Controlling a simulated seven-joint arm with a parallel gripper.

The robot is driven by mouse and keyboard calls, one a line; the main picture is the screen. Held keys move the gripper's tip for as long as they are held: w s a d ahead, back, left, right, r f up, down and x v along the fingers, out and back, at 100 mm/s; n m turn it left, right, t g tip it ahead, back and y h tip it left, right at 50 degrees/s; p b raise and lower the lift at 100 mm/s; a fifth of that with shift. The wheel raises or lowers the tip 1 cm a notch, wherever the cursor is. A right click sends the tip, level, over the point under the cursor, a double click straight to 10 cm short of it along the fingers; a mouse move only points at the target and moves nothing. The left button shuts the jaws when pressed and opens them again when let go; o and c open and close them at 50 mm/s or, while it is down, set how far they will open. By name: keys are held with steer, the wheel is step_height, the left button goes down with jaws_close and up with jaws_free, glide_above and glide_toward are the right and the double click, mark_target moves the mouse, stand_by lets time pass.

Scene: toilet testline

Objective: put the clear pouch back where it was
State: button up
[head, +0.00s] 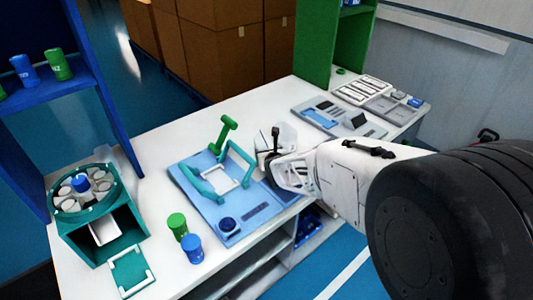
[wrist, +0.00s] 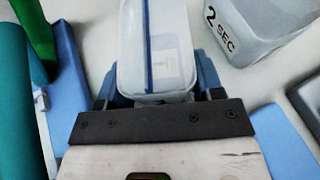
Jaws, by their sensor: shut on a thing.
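The clear pouch (wrist: 157,50) is in the wrist view, a see-through bag with a blue line running along it. My gripper (wrist: 157,80) has its blue fingers on either side of the pouch's near end and is shut on it. In the head view my gripper (head: 272,160) is over the white table, at the right edge of the light blue fixture board (head: 205,195). I cannot make out the pouch there. How high it is above the table is unclear.
A grey block marked "2 SEC" (wrist: 262,28) is close right of the pouch. Green (head: 223,132) and teal (head: 238,158) handles rise left of my gripper. Green (head: 177,225) and blue (head: 191,248) cylinders stand in front. A teal carousel box (head: 103,242) is far left; grey trays (head: 338,118) are right.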

steer(key=shift+f, duration=0.5)
steer(key=shift+f, duration=0.2)
steer(key=o, duration=1)
steer(key=shift+s+f, duration=0.15)
steer(key=shift+f, duration=0.05)
steer(key=shift+c, duration=0.2)
steer(key=shift+d+f, duration=0.1)
steer(key=shift+s, duration=0.1)
steer(key=shift+s+r, duration=0.15)
steer(key=shift+r, duration=0.45)
steer(key=shift+s+d+r, duration=0.3)
steer(key=shift+s+r, duration=0.2)
steer(key=shift+r+v, duration=0.15)
steer(key=shift+v, duration=2.4)
steer(key=shift+r+v, duration=0.15)
steer(key=shift+v, duration=2.4)
